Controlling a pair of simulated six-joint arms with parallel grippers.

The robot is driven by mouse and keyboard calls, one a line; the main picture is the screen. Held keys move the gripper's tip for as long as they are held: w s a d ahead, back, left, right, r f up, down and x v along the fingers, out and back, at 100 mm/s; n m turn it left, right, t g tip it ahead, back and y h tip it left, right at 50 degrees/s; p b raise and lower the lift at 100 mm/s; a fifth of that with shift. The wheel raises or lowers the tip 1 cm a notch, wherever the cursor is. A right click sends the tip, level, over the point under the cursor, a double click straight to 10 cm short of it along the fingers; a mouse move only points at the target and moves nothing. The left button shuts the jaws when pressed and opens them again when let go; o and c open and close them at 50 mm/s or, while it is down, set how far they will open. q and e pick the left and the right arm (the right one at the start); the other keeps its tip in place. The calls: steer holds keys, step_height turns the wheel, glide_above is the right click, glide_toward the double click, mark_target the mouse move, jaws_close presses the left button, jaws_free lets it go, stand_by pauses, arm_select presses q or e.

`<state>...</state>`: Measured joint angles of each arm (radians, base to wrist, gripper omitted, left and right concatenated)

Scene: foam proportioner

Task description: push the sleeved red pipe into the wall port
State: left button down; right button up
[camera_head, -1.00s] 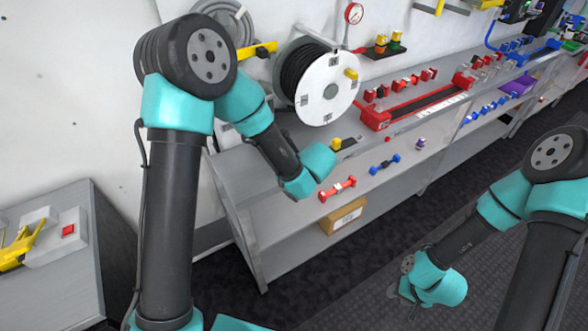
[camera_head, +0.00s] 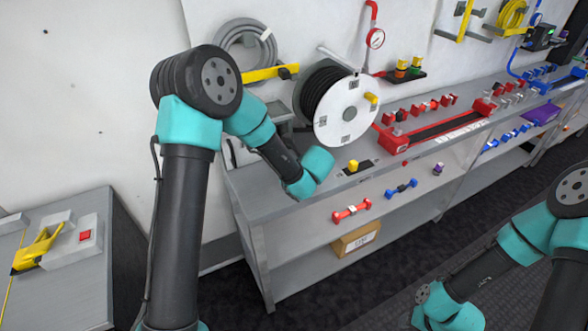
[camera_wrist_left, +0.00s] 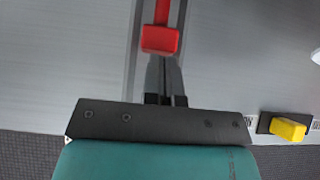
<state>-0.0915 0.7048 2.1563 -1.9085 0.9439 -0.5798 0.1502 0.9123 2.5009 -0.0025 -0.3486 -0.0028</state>
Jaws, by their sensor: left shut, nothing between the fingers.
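My left gripper (camera_wrist_left: 163,82) shows in the left wrist view, with its dark fingers shut and empty. A red block (camera_wrist_left: 161,40) with a red bar (camera_wrist_left: 162,12) running up from it lies straight beyond the fingertips; I cannot tell whether they touch. It lies along a darker grey strip on the bench. In the head view the left fingers and this red piece are hidden by my arm. A red pipe (camera_head: 372,12) with a gauge (camera_head: 375,38) is on the wall. No sleeve or wall port can be made out clearly. My right gripper (camera_head: 421,294) is low, partly cut off, its fingers unclear.
A yellow knob on a dark pad (camera_head: 353,165) stands right of my left wrist; the wrist view shows it too (camera_wrist_left: 289,129). A cabinet (camera_head: 70,265) stands left.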

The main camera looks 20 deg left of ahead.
arm_select(q)
steer(key=s+d, duration=0.2)
steer(key=shift+s+d+r, duration=0.15)
steer(key=shift+s+d, duration=0.15)
steer(key=shift+d, duration=0.1)
steer(key=v, duration=0.9)
steer(key=shift+r, duration=0.2)
steer(key=shift+s+f, duration=0.1)
steer(key=s+a+f+n+g+h, duration=0.2)
steer(key=s+f+n+h, duration=0.3)
steer(key=s+f+n, duration=0.6)
steer(key=s+a+f+n+g+h, duration=0.3)
steer(key=s+f+n, duration=0.7)
steer(key=f+n, duration=0.7)
steer(key=shift+s+a+f+n+h, duration=0.4)
steer(key=shift+a+h, duration=0.4)
steer(key=shift+h, duration=0.3)
